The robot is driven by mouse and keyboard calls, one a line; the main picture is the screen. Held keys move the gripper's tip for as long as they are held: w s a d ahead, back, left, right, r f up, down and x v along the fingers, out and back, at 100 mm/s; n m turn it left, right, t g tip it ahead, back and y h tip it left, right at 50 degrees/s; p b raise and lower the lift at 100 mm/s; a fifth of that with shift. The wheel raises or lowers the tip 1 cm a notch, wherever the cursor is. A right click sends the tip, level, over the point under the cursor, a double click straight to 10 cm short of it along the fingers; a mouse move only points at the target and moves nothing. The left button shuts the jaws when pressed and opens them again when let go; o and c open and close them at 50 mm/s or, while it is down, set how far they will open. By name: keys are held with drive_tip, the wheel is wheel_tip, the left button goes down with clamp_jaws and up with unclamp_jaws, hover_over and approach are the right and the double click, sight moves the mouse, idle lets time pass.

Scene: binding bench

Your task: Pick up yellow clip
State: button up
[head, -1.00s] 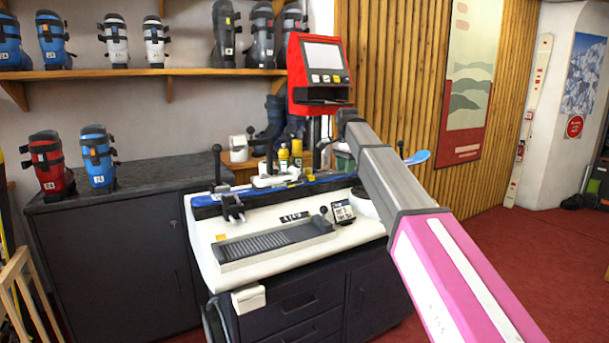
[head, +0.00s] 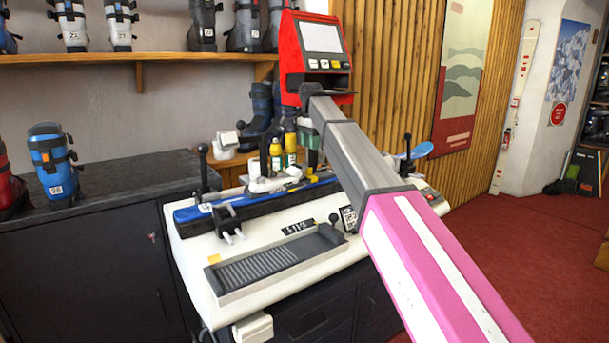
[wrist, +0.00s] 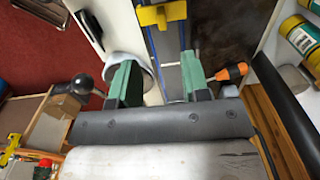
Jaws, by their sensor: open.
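The yellow clip (wrist: 160,14) shows at the top of the wrist view, lying across a long blue ski (wrist: 163,42). In the head view a small yellow piece (head: 302,184), seemingly the same clip, sits on the blue ski (head: 255,202) along the back of the white bench. My gripper (wrist: 158,78) is open, with its two green-padded fingers apart and nothing between them. The clip lies beyond the fingertips, roughly in line with the gap. In the head view my arm crosses in front of the bench's right part and mostly hides the gripper.
An orange-handled screwdriver (wrist: 230,72) lies close to the right finger. Yellow bottles (head: 290,152) stand behind the ski. A red machine (head: 316,55) rises at the back. Black-knobbed levers (head: 203,165) stick up beside the ski. The bench front holds a ribbed tray (head: 270,265).

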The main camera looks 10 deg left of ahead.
hover_over(310, 168)
drive_tip(key=f, duration=0.4)
drive_tip(key=shift+w+f, duration=0.2)
drive_tip(key=shift+f, duration=0.15)
drive_tip(key=shift+w+f, duration=0.15)
drive_tip(key=shift+f, duration=2.6)
drive_tip(key=shift+a, duration=0.1)
clamp_jaws()
